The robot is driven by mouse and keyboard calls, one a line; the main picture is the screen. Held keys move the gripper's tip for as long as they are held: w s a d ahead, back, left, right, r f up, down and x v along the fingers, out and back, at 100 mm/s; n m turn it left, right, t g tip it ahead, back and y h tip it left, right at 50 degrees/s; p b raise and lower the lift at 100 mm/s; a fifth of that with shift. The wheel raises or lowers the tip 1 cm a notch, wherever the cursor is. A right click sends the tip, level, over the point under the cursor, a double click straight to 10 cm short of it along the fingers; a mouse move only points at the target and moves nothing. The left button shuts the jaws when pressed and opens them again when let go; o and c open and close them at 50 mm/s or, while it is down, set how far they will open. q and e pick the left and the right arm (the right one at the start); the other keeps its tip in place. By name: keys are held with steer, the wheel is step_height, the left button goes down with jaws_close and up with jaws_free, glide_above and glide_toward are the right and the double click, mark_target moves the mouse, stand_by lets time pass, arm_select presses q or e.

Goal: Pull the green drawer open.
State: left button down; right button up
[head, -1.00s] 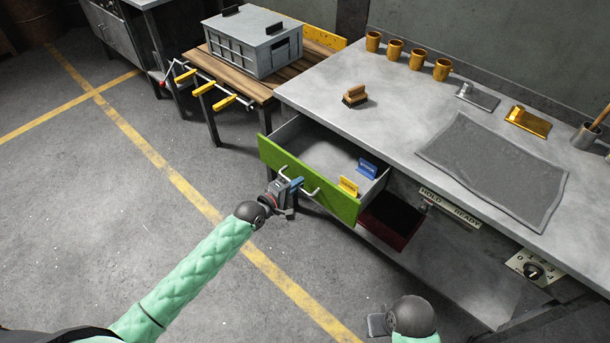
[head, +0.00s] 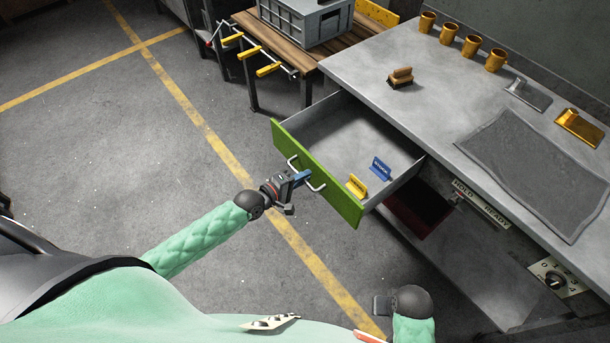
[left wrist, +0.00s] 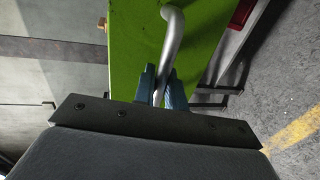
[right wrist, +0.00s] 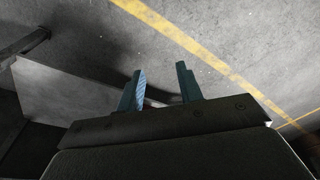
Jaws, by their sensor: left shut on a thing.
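The green drawer (head: 335,185) stands well out from under the grey workbench, its grey inside showing. A yellow tag (head: 356,186) and a blue tag (head: 381,168) stand inside it near the right wall. My left gripper (head: 303,178) is shut on the drawer's bent metal handle. In the left wrist view, its blue fingertips (left wrist: 161,88) close around the handle bar (left wrist: 172,40) against the green front (left wrist: 130,50). My right gripper (head: 382,304) hangs low in front of the bench. In the right wrist view its fingers (right wrist: 160,88) are apart with nothing between them.
The workbench (head: 400,110) carries a brush (head: 401,77), several yellow cups and a dark mat (head: 535,170). A dark red open drawer or bin (head: 418,210) sits below, right of the green drawer. A wooden side table with a grey crate (head: 305,22) stands behind. Floor left is clear.

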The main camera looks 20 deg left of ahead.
arm_select(q)
steer(key=c, duration=1.5)
jaws_free()
steer(key=shift+c, duration=0.2)
